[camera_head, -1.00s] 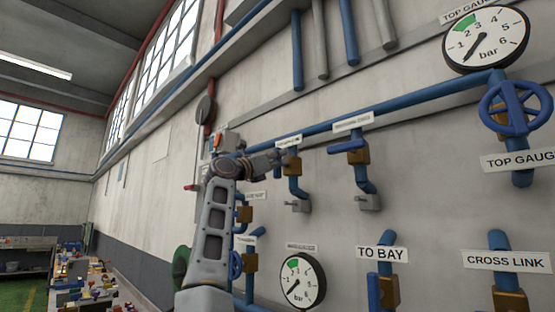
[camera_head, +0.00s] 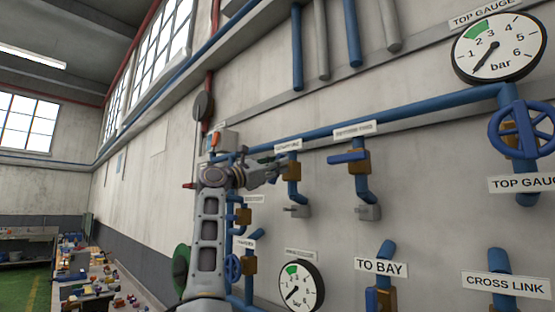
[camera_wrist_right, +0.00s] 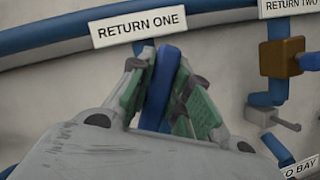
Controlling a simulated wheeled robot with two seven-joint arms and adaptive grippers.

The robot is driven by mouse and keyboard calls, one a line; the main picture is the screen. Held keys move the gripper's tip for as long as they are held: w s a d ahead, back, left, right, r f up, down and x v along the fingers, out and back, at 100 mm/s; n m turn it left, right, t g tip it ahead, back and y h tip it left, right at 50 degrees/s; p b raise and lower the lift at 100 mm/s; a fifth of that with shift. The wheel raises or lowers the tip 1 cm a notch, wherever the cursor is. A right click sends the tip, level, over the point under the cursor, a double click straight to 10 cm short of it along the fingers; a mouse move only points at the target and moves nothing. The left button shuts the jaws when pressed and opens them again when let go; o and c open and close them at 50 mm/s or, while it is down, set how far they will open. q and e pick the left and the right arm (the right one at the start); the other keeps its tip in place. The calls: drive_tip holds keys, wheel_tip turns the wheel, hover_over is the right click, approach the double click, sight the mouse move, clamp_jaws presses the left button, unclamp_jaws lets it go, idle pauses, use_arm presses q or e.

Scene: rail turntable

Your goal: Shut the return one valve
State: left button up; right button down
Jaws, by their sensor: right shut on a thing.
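The return one valve has a brown body (camera_head: 293,168) on a blue pipe, under a white label (camera_head: 288,145) that is hard to read in the head view. In the right wrist view the label (camera_wrist_right: 139,27) reads RETURN ONE. My right gripper (camera_head: 276,166) is at this valve, to the left of its body. In the wrist view the right gripper's green-padded fingers (camera_wrist_right: 160,88) are shut on the valve's blue lever (camera_wrist_right: 160,88), one finger on each side. The gripper hides the valve body there. My left gripper is not in view.
The return two valve (camera_head: 358,161) is to the right, its blue lever lying level. A blue pipe (camera_head: 410,112) runs above both. Grey fittings (camera_head: 297,211) jut out below. A pressure gauge (camera_head: 300,286) and the TO BAY valve (camera_head: 381,298) are lower down.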

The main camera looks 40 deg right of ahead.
drive_tip(key=shift+s+m+g+y+p, duration=0.1)
drive_tip(key=shift+m+g+y+p, duration=0.3)
drive_tip(key=shift+m+g+p, duration=0.85)
drive_tip(key=m, duration=0.3)
drive_tip(key=shift+s+f+p, duration=0.1)
drive_tip(key=shift+p, duration=0.2)
drive_tip(key=m, duration=0.1)
drive_tip(key=m+y, duration=0.2)
drive_tip(key=m, duration=0.1)
drive_tip(key=shift+s+f+g, duration=0.15)
drive_tip(key=shift+f+g, duration=0.1)
drive_tip(key=shift+g, duration=0.1)
drive_tip(key=shift+f+m+y, duration=0.25)
drive_tip(key=shift+m+y, duration=0.2)
drive_tip(key=shift+m, duration=0.8)
drive_tip(key=shift+f+m+y, duration=0.2)
drive_tip(key=shift+m+y, duration=0.25)
drive_tip(key=shift+m, duration=0.75)
drive_tip(key=c, duration=1.3)
unclamp_jaws()
